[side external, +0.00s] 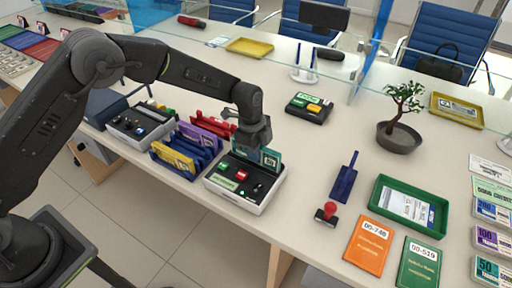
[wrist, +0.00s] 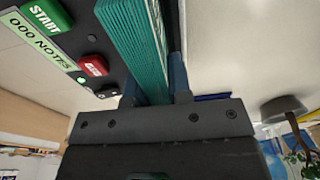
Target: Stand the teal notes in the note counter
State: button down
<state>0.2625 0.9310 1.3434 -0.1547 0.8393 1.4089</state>
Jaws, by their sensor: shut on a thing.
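The teal notes (side external: 270,158) are an upright bundle at the back of the note counter (side external: 218,187), a pale machine with a dark top and green and red buttons. My gripper (side external: 257,146) is above the counter's back, shut on the teal notes. In the wrist view the teal notes (wrist: 133,40) run between my gripper's fingers (wrist: 155,88), close beside the note counter's dark panel (wrist: 72,32) with its START button. I cannot tell whether their lower edge rests in the counter's slot; that part is hidden.
Left of the counter stands a blue rack (side external: 170,163) with coloured note bundles, then another button machine (side external: 133,128). Red holders (side external: 208,124) lie behind the rack.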

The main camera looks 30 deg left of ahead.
jog(key=shift+f, duration=0.2)
jog(key=c, duration=1)
grip_release()
jog(key=shift+o, duration=0.2)
jog(key=shift+r, duration=3.5)
